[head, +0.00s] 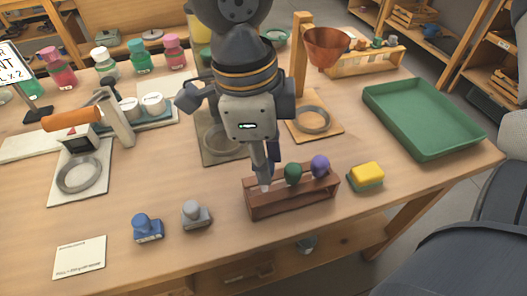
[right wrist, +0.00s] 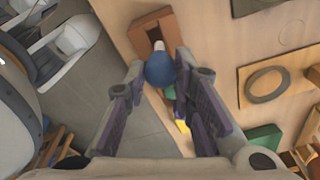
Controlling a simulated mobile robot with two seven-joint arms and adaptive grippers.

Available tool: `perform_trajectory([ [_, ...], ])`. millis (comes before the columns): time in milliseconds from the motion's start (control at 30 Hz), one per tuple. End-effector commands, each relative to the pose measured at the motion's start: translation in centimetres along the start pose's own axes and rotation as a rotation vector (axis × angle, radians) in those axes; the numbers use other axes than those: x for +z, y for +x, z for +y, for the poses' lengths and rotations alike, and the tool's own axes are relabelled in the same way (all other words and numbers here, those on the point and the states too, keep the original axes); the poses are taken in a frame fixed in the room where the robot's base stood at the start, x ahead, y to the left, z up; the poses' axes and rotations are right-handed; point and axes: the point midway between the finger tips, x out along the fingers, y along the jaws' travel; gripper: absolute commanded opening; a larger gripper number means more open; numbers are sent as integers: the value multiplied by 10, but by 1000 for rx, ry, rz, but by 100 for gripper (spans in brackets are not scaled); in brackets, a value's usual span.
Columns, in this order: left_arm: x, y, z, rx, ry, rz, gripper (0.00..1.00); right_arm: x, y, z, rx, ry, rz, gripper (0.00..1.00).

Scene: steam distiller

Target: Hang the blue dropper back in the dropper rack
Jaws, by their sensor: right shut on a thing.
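The brown wooden dropper rack (head: 290,202) stands near the front edge of the table. A green-bulbed dropper (head: 293,174) and a purple-bulbed dropper (head: 320,166) hang in its middle and right places. My right gripper (head: 265,165) points down over the rack's left end. It is shut on the blue dropper (right wrist: 160,70), whose round blue bulb shows between the fingers in the right wrist view. Its pale stem is at the rack's left place; how far it sits in the slot I cannot tell. My left gripper is not in view.
A yellow-green sponge (head: 367,176) lies just right of the rack. Grey (head: 196,214) and blue (head: 147,227) stampers and a white card (head: 80,257) lie to its left. A green tray (head: 424,115) and a copper funnel on a stand (head: 325,46) are behind.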

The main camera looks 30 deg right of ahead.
Motion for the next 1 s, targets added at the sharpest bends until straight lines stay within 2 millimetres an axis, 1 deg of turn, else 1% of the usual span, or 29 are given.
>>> perform_trajectory([
  [367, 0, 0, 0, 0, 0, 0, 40, 0, 2, 0, 0, 0, 1, 14],
  [1000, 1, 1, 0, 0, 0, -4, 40, 3, 26, 0, 0, 0, 1, 14],
])
